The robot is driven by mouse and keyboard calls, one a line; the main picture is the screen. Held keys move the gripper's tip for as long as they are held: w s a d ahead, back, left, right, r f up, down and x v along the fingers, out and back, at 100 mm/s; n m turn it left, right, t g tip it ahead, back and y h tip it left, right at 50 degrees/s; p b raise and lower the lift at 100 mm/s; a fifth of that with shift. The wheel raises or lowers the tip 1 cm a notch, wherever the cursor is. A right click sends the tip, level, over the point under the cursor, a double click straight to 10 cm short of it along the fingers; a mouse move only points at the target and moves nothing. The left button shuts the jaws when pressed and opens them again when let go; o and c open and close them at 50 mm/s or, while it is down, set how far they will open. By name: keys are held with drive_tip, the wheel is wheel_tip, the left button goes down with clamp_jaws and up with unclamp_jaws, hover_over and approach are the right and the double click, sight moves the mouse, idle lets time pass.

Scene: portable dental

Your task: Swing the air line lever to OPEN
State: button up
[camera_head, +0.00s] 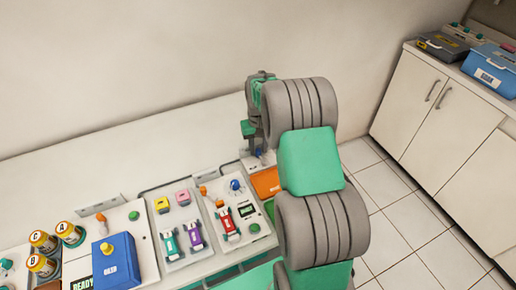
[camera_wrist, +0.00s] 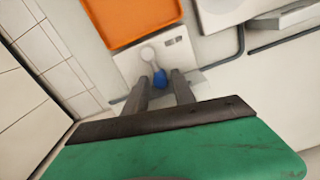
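The lever has a blue grip (camera_wrist: 160,80) and a pale round pivot (camera_wrist: 148,53). It is mounted on a small white panel (camera_wrist: 126,66) with small dark marks too small to read. My gripper (camera_wrist: 160,76) is open in the wrist view, one dark finger on each side of the blue grip. A gap shows beside the grip, and I cannot tell whether a finger touches it. In the head view my gripper (camera_head: 258,152) is small, at the back edge of the bench, and my arm partly hides the area around the lever.
An orange tray (camera_head: 265,183) lies beside the panel and also shows in the wrist view (camera_wrist: 130,20). Left of it are a board with a red-and-white item (camera_head: 228,222), colored tools, a blue box (camera_head: 115,262) and amber jars (camera_head: 70,233). A white cabinet (camera_head: 440,115) stands right.

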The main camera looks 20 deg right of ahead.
sight(258, 150)
drive_tip(key=shift+o, duration=0.7)
wheel_tip(258, 150, up, 7)
drive_tip(key=shift+f+b, duration=0.1)
drive_tip(key=shift+b, duration=0.55)
drive_tip(key=shift+r, duration=0.5)
